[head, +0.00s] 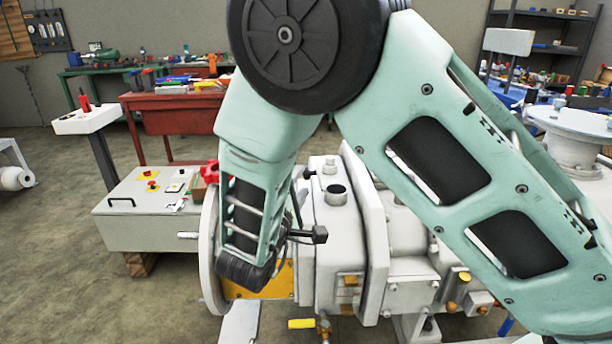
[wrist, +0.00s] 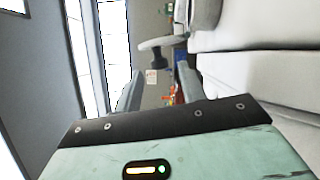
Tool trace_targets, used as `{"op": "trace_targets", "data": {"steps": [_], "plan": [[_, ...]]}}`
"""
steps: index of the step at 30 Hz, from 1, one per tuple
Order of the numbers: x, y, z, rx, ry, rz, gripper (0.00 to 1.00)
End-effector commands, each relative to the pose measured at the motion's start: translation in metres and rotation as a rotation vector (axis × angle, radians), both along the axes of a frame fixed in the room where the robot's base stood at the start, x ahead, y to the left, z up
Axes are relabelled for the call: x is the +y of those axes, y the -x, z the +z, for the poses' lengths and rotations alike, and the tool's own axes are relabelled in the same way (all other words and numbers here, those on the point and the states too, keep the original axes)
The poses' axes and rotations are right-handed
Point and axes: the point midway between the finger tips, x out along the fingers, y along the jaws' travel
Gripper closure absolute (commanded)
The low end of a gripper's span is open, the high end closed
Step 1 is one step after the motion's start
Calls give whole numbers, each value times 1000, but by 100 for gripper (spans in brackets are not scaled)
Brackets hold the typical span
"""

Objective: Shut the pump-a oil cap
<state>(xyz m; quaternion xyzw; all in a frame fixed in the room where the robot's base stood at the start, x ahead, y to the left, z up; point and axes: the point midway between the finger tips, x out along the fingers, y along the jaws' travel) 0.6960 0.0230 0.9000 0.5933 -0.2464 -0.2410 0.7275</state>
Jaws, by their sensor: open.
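The pale grey pump (head: 340,240) stands in the middle of the head view, partly behind my arm. On its top is a round port with a dark opening (head: 336,191); I cannot tell for sure that this is the oil filler. In the wrist view, a grey rounded piece with a dark stub (wrist: 158,44) shows beyond the fingertips; it may be the oil cap, but I cannot tell. My gripper (wrist: 159,84) has its two fingers apart with nothing visible held between them.
The pale pump casing (wrist: 250,70) fills the right of the wrist view, close to the right finger. A grey control box (head: 140,215) with buttons stands left of the pump. A red workbench (head: 165,115) is behind. Open floor lies at the left.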

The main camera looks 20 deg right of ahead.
Motion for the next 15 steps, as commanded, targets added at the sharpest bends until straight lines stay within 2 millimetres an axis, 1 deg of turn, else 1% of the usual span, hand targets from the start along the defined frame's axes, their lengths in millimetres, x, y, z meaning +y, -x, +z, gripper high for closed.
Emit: {"op": "trace_targets", "data": {"steps": [1,6,10,15], "plan": [[-7,-7,0,-1,-1,-4,59],[-22,-26,2,0,-1,-1,59],[-28,-33,3,0,0,-1,59],[-31,-36,3,0,0,0,59]]}}
